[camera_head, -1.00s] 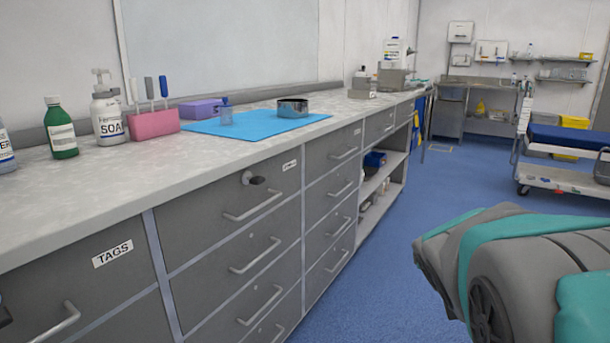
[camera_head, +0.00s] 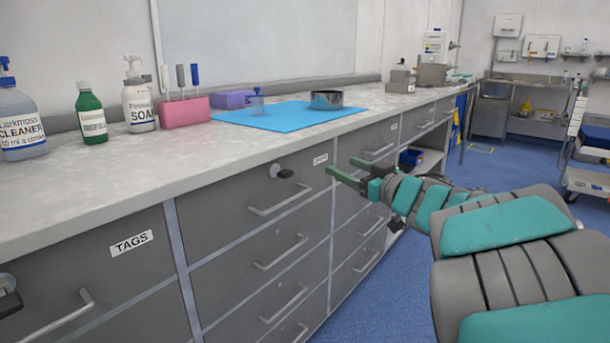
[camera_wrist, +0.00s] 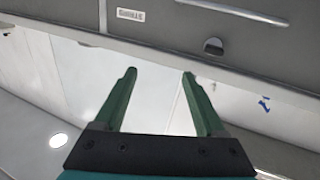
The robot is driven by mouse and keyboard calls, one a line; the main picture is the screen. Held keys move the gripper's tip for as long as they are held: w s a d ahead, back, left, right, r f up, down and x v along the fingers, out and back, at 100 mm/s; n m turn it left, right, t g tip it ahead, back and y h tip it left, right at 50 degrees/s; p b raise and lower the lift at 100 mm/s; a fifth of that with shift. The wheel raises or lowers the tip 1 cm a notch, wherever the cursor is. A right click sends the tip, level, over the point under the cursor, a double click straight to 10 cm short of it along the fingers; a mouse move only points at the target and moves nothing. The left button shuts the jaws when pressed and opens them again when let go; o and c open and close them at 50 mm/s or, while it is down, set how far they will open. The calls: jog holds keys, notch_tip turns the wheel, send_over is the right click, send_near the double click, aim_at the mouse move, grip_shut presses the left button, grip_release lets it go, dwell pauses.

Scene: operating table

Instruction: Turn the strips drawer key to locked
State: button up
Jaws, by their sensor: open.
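The key (camera_head: 281,171) is a dark knob in a round silver lock high on the front of a grey drawer (camera_head: 235,205) under the counter. A small white label (camera_head: 320,159) sits to its right; in the wrist view that label (camera_wrist: 130,14) appears upside down and seems to read STRIPS. The key (camera_wrist: 213,46) also shows there, beyond my fingertips and to the right. My gripper (camera_head: 343,167) has green fingers, is open and empty, and is in front of the drawers, right of the key and apart from it. The exact turn of the key is hard to tell.
A TAGS drawer (camera_head: 130,245) lies to the left, with another dark key (camera_head: 8,290) at the picture's edge. Bar handles (camera_head: 278,197) stick out below the locks.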

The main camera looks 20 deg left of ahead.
aim_at(290, 174)
jog(key=a+n+g+y, duration=0.1)
jog(key=a, duration=0.3)
jog(key=a+f+g+y, duration=0.1)
jog(key=a+g, duration=0.1)
jog(key=a, duration=0.2)
jog(key=a+f+n+g+y, duration=0.1)
jog(key=a, duration=0.3)
jog(key=shift+s+a+f+n+g, duration=0.25)
jog(key=shift+s+n+g, duration=0.05)
jog(key=shift+s, duration=0.05)
grip_shut()
